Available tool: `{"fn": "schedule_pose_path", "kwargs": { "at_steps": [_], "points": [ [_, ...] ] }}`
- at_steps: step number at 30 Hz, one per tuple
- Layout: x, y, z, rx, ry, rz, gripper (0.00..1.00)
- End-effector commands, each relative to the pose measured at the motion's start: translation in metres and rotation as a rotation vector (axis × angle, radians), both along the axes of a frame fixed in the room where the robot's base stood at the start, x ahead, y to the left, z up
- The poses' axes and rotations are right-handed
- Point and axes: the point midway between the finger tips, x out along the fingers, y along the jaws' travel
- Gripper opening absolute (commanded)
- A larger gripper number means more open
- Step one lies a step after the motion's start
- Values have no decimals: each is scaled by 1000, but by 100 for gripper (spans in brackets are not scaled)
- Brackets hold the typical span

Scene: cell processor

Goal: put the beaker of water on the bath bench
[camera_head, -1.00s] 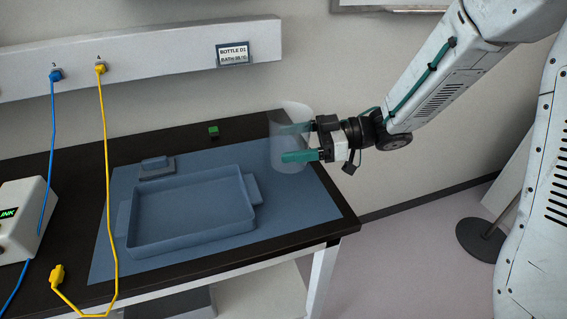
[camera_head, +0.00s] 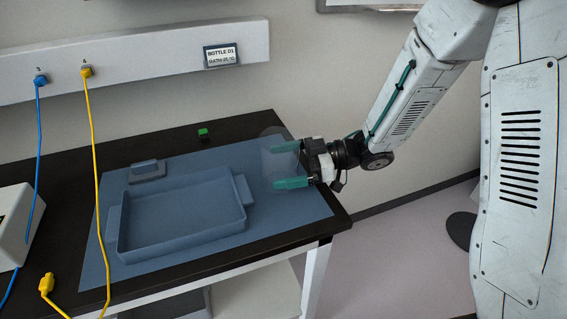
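The beaker (camera_head: 268,165) is clear, pale and upright near the right end of the bench's blue mat (camera_head: 203,160). It looks to be standing on the mat, though its base is faint. My gripper (camera_head: 281,166) reaches in from the right, low over the mat. Its two teal fingers lie on the far and near sides of the beaker, spread apart, and look open around it. The water level inside cannot be made out. The bath bench (camera_head: 265,124) has a black top.
A blue tray (camera_head: 180,253) lies on the mat left of the beaker, with a small blue block (camera_head: 147,172) behind it. A green piece (camera_head: 203,133) sits at the back. Yellow (camera_head: 99,200) and blue (camera_head: 38,130) cables hang at the left beside a white box (camera_head: 14,225).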

Motion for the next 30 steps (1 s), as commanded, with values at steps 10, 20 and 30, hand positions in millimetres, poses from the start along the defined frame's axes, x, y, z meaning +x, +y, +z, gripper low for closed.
{"fn": "schedule_pose_path", "kwargs": {
  "at_steps": [10, 20, 30],
  "points": [
    [0, -2, 4, 0, 0, -1, 99],
    [1, -66, 13, 0, -1, -6, 99],
    [1, -115, 21, 0, 0, -3, 99]
  ]
}}
